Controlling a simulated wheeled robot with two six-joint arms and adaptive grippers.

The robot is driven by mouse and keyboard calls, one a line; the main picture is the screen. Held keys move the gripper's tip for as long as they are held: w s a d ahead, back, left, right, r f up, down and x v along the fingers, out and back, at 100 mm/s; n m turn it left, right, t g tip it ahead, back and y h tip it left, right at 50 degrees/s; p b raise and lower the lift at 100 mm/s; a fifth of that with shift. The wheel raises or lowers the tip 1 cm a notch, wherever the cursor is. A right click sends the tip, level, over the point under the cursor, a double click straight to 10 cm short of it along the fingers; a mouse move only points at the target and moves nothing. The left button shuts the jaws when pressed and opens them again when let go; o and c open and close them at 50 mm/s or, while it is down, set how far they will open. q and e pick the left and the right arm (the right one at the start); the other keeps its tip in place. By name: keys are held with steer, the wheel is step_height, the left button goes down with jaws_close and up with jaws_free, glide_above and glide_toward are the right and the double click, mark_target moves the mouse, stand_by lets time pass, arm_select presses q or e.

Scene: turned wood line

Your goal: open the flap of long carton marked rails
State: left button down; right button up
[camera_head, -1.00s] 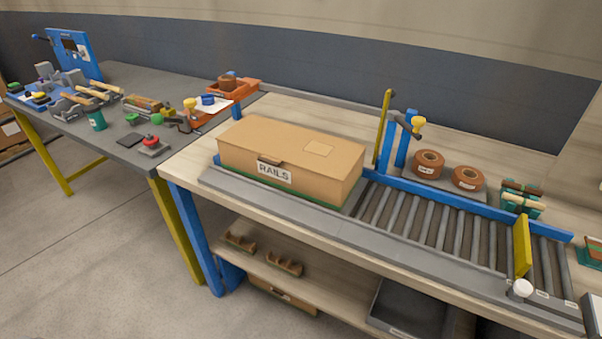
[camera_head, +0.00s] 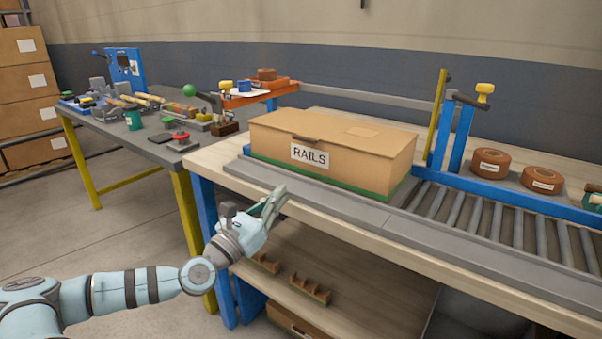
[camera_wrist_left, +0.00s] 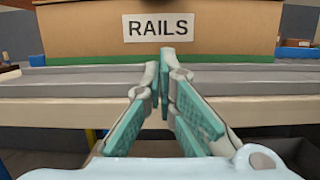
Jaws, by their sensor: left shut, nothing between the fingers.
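The long carton marked RAILS (camera_head: 350,165) lies on a green base at the left end of the roller line, its lid flap (camera_head: 335,131) down. A small dark tab (camera_head: 305,138) sits at the lid's front edge above the label. My left gripper (camera_head: 275,197) is shut and empty, in front of the bench edge and below the carton's front face. In the left wrist view the fingertips (camera_wrist_left: 166,55) meet just below the RAILS label (camera_wrist_left: 158,27), apparently short of the carton. My right gripper is not in view.
The roller conveyor (camera_head: 500,226) runs right from the carton, with a yellow post (camera_head: 438,118) and blue uprights beside it. Tape rolls (camera_head: 491,163) stand behind the rollers. A grey table (camera_head: 150,148) with tools is at left. A lower shelf (camera_head: 350,285) holds small wooden holders.

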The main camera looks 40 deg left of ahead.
mark_target(310, 147)
arm_select(q)
steer(key=p+x, duration=0.1)
steer(key=x, duration=0.1)
steer(key=p+x, duration=0.1)
steer(key=x, duration=0.1)
steer(key=p+x, duration=0.1)
steer(key=x, duration=0.1)
steer(key=shift+w+r, duration=0.3)
steer(key=shift+r, duration=0.2)
steer(key=w+r+p, duration=0.1)
steer(key=w+p, duration=0.1)
steer(key=p, duration=0.1)
steer(key=shift+w+r+p, duration=0.2)
steer(key=shift+w+p, duration=0.05)
steer(key=shift+p, duration=0.1)
step_height(310, 147, up, 2)
steer(key=shift+p, duration=0.8)
steer(key=shift+s+r, duration=0.1)
steer(key=shift+r, duration=0.2)
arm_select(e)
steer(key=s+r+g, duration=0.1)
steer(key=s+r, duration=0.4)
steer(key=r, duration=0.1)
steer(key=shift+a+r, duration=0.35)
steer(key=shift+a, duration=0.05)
arm_select(q)
steer(key=shift+f, duration=0.1)
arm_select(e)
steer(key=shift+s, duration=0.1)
